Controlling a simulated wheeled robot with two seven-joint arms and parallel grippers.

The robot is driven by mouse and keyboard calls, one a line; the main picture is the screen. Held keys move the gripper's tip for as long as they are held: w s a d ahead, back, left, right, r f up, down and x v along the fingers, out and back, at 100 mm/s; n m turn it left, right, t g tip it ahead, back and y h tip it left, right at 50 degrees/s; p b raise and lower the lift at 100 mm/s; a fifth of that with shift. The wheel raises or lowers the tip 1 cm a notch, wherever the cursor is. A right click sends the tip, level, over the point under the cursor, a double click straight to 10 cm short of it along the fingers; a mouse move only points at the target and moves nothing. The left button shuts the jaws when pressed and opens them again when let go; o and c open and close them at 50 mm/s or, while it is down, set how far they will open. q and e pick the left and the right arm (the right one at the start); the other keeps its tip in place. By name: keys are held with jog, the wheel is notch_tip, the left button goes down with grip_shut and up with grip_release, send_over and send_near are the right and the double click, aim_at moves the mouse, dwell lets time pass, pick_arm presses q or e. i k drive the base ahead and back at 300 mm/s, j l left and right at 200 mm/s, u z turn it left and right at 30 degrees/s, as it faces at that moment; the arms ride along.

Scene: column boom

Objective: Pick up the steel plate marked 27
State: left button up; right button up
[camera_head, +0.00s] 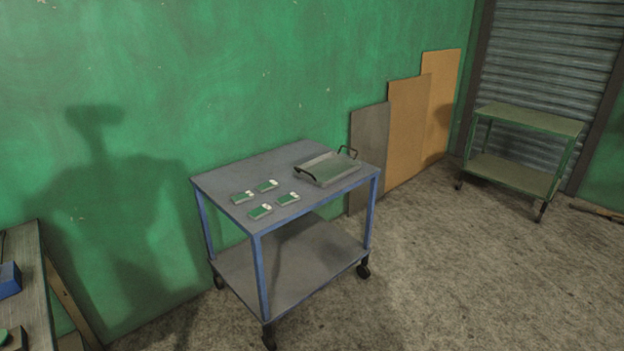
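Several small green plates with pale marked ends lie flat on the grey top of a blue-legged wheeled cart (225,182). One is at the left (242,197), one at the back (267,186), one at the front (260,211) and one at the right (288,198). Their markings are too small to read, so I cannot tell which is 27. Neither of my grippers shows in the head view.
A tray with dark handles (328,169) sits on the cart's right side. Boards (408,130) lean on the green wall behind it. A green cart (530,119) stands by the shutter. A bench (32,290) is at left.

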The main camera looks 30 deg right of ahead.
aim_at(291, 197)
jog(key=i+l+z, duration=0.3)
jog(key=i, duration=0.2)
jog(key=i+l+z, duration=0.3)
jog(key=i, duration=0.2)
